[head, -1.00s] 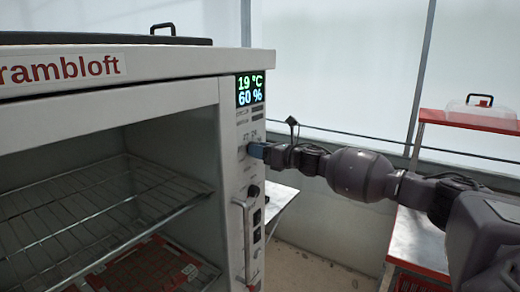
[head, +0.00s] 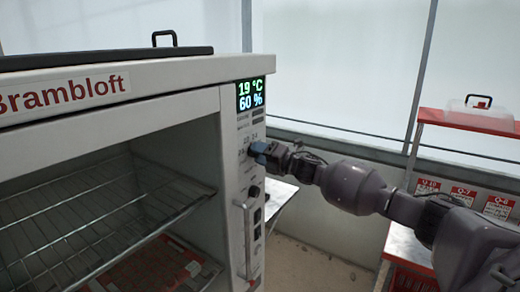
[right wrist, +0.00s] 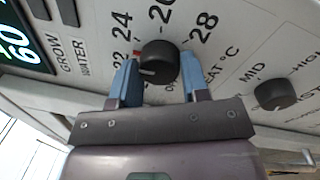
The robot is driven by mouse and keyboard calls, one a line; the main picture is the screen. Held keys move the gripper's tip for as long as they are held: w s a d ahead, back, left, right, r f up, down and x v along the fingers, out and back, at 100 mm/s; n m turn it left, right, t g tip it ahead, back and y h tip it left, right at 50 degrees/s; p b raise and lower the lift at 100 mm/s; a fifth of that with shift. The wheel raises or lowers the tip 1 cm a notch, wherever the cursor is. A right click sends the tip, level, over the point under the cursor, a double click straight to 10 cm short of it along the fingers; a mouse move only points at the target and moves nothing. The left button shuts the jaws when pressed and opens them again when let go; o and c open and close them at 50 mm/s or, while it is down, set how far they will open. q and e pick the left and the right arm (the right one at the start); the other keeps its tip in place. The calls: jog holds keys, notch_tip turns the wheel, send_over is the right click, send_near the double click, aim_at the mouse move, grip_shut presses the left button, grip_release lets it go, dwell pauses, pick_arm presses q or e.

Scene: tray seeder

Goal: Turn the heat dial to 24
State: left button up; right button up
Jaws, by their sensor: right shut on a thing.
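The black heat dial (right wrist: 158,58) is on the white control panel, with 22, 24, 26 and 28 printed around it. A short white line on the dial points to the left in the right wrist view, and a small red mark shows beside the dial near 22 and 24. My right gripper (right wrist: 160,75) has its blue fingers on both sides of the dial, shut on it. In the head view the right gripper (head: 257,151) is at the panel and covers most of the dial. The display (head: 251,94) reads 19 °C and 60 %. My left gripper is not in view.
A second black knob (right wrist: 275,95), near MID and HIGH, is right of the heat dial. The cabinet's vertical handle (head: 247,240) and switches are below. The open cabinet holds wire racks (head: 90,205). A red-topped shelf (head: 465,123) stands at right.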

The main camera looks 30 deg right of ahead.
jog(key=m+p, duration=0.2)
jog(key=m, duration=0.4)
jog(key=shift+h, duration=0.3)
dwell(0.3)
jog(key=o, duration=0.9)
jog(key=shift+o, duration=0.2)
jog(key=b+v, duration=0.2)
jog(key=v, duration=0.8)
jog(key=shift+s, duration=0.45)
jog(key=shift+d+f, duration=0.1)
